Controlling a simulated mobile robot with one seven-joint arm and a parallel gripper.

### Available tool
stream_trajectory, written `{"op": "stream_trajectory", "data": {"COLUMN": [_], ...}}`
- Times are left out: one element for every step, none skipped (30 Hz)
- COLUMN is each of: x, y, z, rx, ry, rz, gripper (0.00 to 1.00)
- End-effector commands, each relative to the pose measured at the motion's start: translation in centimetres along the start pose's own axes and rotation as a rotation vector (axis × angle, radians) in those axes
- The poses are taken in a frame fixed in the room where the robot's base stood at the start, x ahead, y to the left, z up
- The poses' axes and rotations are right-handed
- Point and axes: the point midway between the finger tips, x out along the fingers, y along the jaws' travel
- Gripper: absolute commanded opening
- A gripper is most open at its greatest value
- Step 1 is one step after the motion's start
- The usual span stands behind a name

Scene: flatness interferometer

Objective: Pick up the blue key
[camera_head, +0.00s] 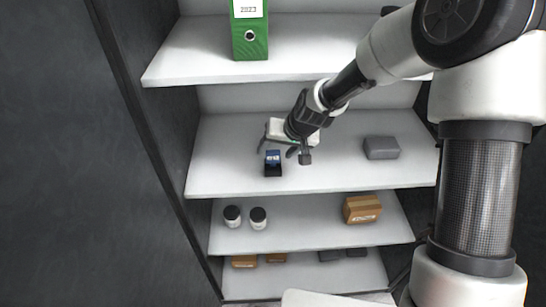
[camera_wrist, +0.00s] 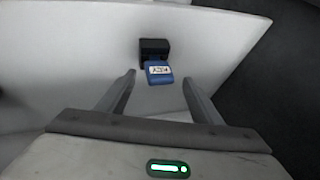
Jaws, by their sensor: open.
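The blue key (camera_wrist: 159,75) has a white label with dark lettering. In the wrist view it sits against a small black holder (camera_wrist: 154,48), ahead of my gripper and roughly centred between the fingers. In the head view the blue key (camera_head: 273,155) is at the top of the black holder (camera_head: 273,170), near the front edge of a middle shelf. In the head view my gripper (camera_head: 283,150) is just beside and above the key. Contact cannot be told.
A grey box (camera_head: 381,148) lies to the right on the same shelf (camera_head: 345,177). A green binder (camera_head: 249,30) stands on the shelf above. Two jars (camera_head: 245,217) and a brown box (camera_head: 362,209) are on the shelf below. A dark side panel (camera_head: 165,130) bounds the left.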

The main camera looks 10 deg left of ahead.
Motion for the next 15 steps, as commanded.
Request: {"op": "stream_trajectory", "data": {"x": [0.24, 0.30, 0.32, 0.31, 0.30, 0.29, 0.28, 0.28, 0.28, 0.27, 0.27, 0.27, 0.26, 0.26, 0.26], "y": [-0.01, 0.00, 0.01, 0.01, 0.02, 0.02, 0.02, 0.02, 0.02, 0.02, 0.02, 0.02, 0.02, 0.03, 0.03], "z": [0.03, 0.02, 0.00, 0.00, 0.00, 0.00, 0.00, 0.00, 0.00, 0.00, 0.00, 0.01, 0.01, 0.01, 0.01], "rx": [0.000, 0.000, -0.001, -0.001, -0.001, -0.001, -0.001, -0.001, 0.000, -0.001, -0.001, 0.000, -0.001, 0.000, -0.001], "ry": [-0.001, 0.000, 0.000, 0.001, 0.001, 0.001, 0.001, 0.001, 0.000, 0.000, 0.000, 0.000, 0.000, 0.000, 0.000], "rz": [0.000, 0.000, 0.000, 0.000, 0.001, 0.000, 0.000, 0.000, 0.000, 0.000, 0.000, 0.000, 0.000, 0.000, 0.000], "gripper": [0.60, 0.60, 0.60, 0.60, 0.60, 0.60, 0.60, 0.58, 0.51, 0.46, 0.41, 0.34, 0.29, 0.24, 0.17]}}
